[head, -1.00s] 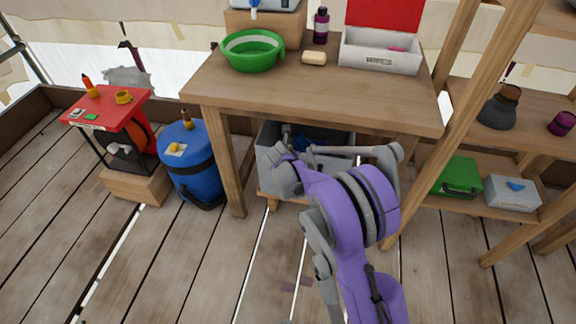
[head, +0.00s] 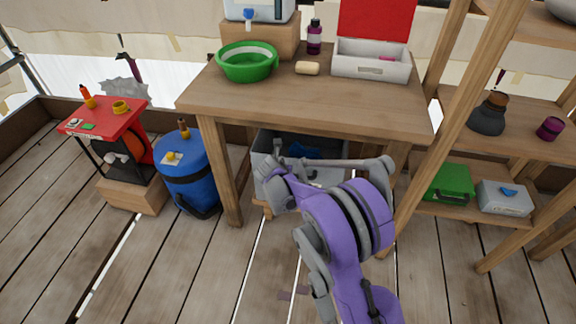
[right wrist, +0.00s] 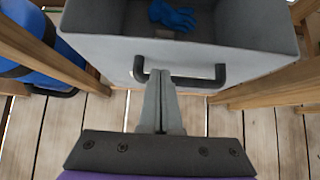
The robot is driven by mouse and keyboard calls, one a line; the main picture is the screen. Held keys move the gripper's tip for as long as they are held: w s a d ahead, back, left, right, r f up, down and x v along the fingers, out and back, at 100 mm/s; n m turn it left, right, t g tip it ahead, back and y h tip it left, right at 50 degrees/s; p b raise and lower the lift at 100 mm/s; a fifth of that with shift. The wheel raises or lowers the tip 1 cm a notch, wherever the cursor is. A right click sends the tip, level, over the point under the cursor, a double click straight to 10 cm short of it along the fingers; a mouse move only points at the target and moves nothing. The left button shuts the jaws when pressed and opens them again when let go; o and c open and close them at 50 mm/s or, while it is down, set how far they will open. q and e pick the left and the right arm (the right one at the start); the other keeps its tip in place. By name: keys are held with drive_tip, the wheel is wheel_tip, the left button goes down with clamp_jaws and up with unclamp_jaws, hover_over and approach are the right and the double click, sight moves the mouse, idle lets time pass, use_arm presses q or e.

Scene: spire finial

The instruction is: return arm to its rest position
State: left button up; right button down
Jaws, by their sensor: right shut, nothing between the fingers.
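My right arm (head: 343,222), purple and grey, reaches from the bottom of the head view toward the grey bin (head: 262,148) under the workbench. In the right wrist view my right gripper (right wrist: 161,73) is shut and empty. Its fingertips overlap the black handle (right wrist: 215,82) on the bin's front wall in the picture; I cannot tell whether they touch it. The bin (right wrist: 110,45) is open on top and holds blue gloves (right wrist: 173,16). In the head view the arm hides part of the bin, and the right fingertips cannot be made out. My left gripper is not in view.
The wooden workbench (head: 310,102) stands above the bin, with a green basin (head: 247,66) and a white box (head: 370,68) on it. A blue barrel (head: 188,180) stands to the left, shelves (head: 465,208) to the right. The plank floor (head: 150,270) in front is clear.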

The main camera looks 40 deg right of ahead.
drive_tip(key=s+a+r+m+y+p, duration=0.25)
drive_tip(key=s+a+r+m, duration=0.35)
drive_tip(key=s+a+r, duration=0.5)
drive_tip(key=s+a+f+m+y, duration=0.1)
drive_tip(key=s+a+m, duration=0.45)
drive_tip(key=s, duration=0.25)
drive_tip(key=s+a+m+g+y, duration=0.1)
drive_tip(key=s+a+m+y, duration=0.1)
drive_tip(key=s+a+m, duration=0.35)
drive_tip(key=s+a+f+m+y, duration=0.1)
drive_tip(key=s+a+m, duration=0.2)
drive_tip(key=s+m, duration=0.6)
use_arm(q)
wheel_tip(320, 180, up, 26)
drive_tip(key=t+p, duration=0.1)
drive_tip(key=p, duration=1.9)
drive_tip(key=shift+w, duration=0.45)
use_arm(e)
wheel_tip(320, 180, up, 23)
drive_tip(key=shift+w+t, duration=0.25)
drive_tip(key=shift+t, duration=0.05)
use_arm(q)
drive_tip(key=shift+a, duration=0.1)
